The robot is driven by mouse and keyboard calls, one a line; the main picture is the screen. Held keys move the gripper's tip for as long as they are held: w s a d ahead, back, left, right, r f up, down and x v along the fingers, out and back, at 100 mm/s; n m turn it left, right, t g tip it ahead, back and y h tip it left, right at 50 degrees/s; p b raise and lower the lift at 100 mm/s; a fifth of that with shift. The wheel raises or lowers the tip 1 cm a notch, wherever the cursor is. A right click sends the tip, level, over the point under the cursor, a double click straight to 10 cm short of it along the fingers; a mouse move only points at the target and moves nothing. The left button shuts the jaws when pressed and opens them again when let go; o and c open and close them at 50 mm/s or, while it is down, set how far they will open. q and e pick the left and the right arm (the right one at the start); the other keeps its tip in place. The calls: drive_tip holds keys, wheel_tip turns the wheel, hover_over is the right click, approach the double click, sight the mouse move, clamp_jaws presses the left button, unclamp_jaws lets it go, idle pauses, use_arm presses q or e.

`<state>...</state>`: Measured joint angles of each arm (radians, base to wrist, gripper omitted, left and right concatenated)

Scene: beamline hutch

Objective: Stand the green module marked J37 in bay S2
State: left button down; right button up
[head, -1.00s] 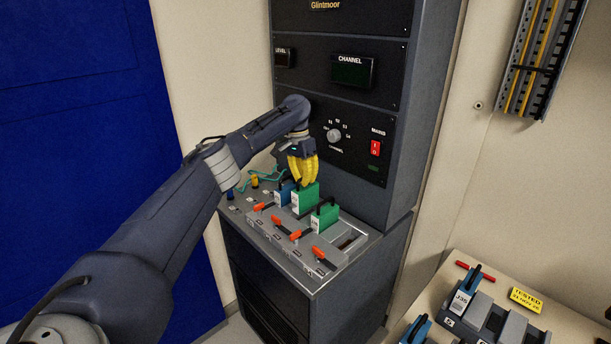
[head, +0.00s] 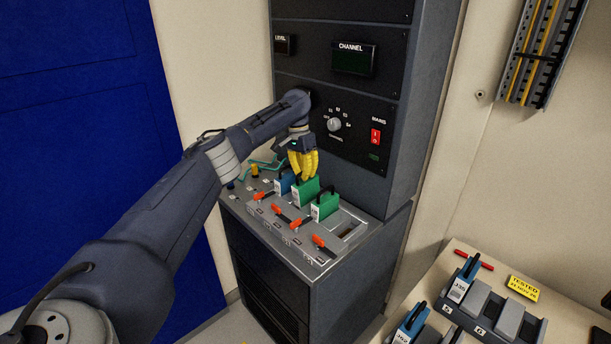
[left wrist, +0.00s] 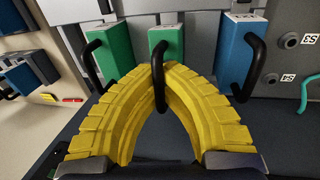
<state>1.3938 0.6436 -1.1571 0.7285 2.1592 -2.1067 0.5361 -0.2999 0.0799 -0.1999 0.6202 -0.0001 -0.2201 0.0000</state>
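The green module (head: 304,192) gripped by me stands upright in the row on the console deck, between a blue module (head: 282,187) and another green module (head: 325,206). Its marking is too small to read, so I cannot confirm J37. My left gripper (head: 304,178) is above it, its yellow fingers shut around the black handle; the left wrist view shows this handle (left wrist: 158,70) between the bowed fingers. The green body (left wrist: 168,44) lies beyond them. I cannot tell whether its foot is fully down in the bay; the bay label is not legible. My right gripper is out of view.
Several orange-red levers (head: 281,210) line the deck's front. An open bay (head: 349,232) lies at its right end. Teal cable and plugs (head: 255,170) are at the left. A bench rack (head: 471,301) holds a blue module (head: 461,285) at lower right.

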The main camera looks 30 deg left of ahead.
use_arm(q)
drive_tip(key=shift+s+g, duration=0.5)
drive_tip(key=shift+g, duration=0.1)
drive_tip(key=shift+s, duration=0.1)
drive_tip(key=shift+f, duration=0.7)
idle(2.1)
drive_tip(key=c, duration=1.5)
unclamp_jaws()
drive_tip(key=shift+v, duration=3.75)
